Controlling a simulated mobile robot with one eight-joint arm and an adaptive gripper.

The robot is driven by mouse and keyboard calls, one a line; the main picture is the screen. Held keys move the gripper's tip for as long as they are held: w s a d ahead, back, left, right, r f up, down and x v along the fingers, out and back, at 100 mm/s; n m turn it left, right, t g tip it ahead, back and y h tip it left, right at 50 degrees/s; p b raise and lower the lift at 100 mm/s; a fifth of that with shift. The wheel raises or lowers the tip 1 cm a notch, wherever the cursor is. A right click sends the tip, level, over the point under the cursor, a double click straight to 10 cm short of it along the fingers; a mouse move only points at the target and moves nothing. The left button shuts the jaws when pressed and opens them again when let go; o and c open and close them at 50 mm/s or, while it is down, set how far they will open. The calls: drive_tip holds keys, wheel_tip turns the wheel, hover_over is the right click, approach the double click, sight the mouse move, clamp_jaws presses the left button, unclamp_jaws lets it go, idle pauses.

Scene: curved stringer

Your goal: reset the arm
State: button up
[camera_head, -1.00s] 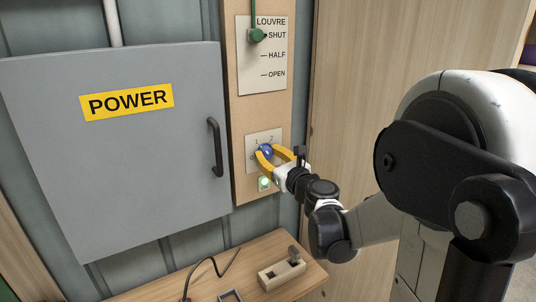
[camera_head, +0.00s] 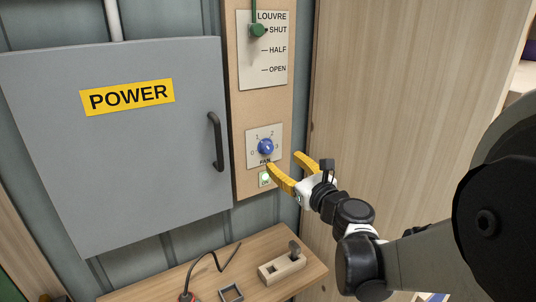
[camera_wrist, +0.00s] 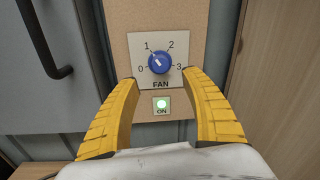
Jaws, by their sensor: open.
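My gripper (camera_head: 287,170) has yellow fingers spread open and empty. It is in front of the fan panel, a little right of and below the blue fan knob (camera_head: 265,147), apart from it. In the wrist view the blue knob (camera_wrist: 159,62) sits beyond and between the open fingertips, on a plate marked 0 to 3. Its white pointer mark appears to aim up and left, near 1. Below it a green light (camera_wrist: 161,104) marked ON is lit.
A grey POWER cabinet (camera_head: 130,180) with a dark handle (camera_head: 216,142) is at left. The green louvre lever (camera_head: 257,30) is at SHUT. A wooden shelf (camera_head: 205,262) below holds a wooden block with a switch (camera_head: 282,267) and a cable. A wooden wall is at right.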

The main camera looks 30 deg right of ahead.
drive_tip(key=shift+s, duration=1.2)
drive_tip(key=shift+a, duration=0.1)
drive_tip(key=s+a+f+n+g+y, duration=0.2)
drive_tip(key=s+a+f+n+g, duration=0.15)
drive_tip(key=a+n, duration=0.6)
drive_tip(key=s+a+f+n+g+y, duration=0.2)
drive_tip(key=a+f+n+g, duration=0.2)
drive_tip(key=a+n, duration=0.6)
drive_tip(key=s+d+f+n+g+h, duration=0.1)
drive_tip(key=s+f+n+g+h, duration=0.2)
drive_tip(key=s+n, duration=0.7)
drive_tip(key=n, duration=0.5)
drive_tip(key=shift+d+f, duration=0.4)
